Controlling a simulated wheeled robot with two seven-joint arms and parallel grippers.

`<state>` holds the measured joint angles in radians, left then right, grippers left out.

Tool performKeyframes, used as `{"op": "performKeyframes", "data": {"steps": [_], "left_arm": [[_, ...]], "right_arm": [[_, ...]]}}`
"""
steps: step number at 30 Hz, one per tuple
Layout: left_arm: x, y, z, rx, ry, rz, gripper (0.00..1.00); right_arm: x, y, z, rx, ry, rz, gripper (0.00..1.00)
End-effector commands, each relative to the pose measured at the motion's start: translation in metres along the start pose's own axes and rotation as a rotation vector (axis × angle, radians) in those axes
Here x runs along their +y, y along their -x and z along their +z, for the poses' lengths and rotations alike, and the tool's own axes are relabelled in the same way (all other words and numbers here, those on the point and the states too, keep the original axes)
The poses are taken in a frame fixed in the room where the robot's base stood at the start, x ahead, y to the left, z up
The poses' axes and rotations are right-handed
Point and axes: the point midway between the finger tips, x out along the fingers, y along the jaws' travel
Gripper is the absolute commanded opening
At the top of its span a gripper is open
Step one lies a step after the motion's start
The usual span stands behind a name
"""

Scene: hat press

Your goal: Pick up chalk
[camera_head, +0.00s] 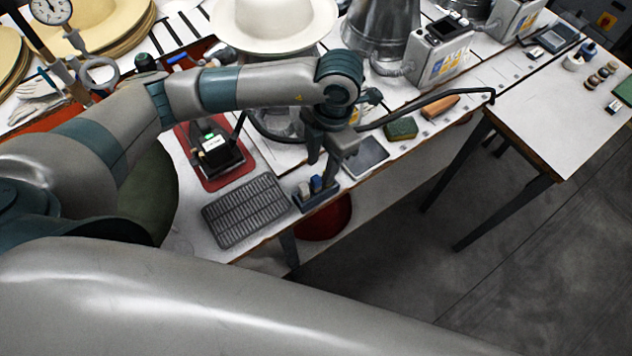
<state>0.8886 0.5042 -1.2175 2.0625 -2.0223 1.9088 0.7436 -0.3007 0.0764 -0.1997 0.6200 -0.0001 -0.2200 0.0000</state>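A small dark blue holder (317,197) stands at the front edge of the white table. Short blue and pale sticks (317,184), which look like the chalk, stand upright in it. My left gripper (323,168) points down just above the holder. Its two fingers look apart, with nothing visible between them. The fingertips partly overlap the holder in the picture, so I cannot tell whether they touch the sticks. My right gripper is out of view.
A ribbed grey mat (246,211) lies left of the holder, and a flat grey tablet-like thing (364,157) lies right of it. A green sponge-like block (401,128), an orange-brown block (440,107) and a white hat (272,25) are farther back. A red bin (325,220) is below the edge.

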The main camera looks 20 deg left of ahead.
Motion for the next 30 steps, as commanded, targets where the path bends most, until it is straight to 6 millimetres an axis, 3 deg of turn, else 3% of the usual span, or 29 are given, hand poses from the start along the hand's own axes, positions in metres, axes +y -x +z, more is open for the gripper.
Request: {"op": "performKeyframes", "data": {"steps": [13, 21, 30], "left_arm": [[0.0, -0.005, -0.003, 0.002, 0.002, 0.0, 0.38], [-0.003, -0.031, -0.012, 0.004, 0.002, -0.001, 0.38], [-0.003, -0.053, -0.01, 0.001, 0.001, 0.0, 0.38]], "right_arm": [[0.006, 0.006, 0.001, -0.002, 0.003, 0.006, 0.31], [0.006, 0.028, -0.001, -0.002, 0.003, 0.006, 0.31], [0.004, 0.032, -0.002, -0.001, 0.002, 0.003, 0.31]]}}
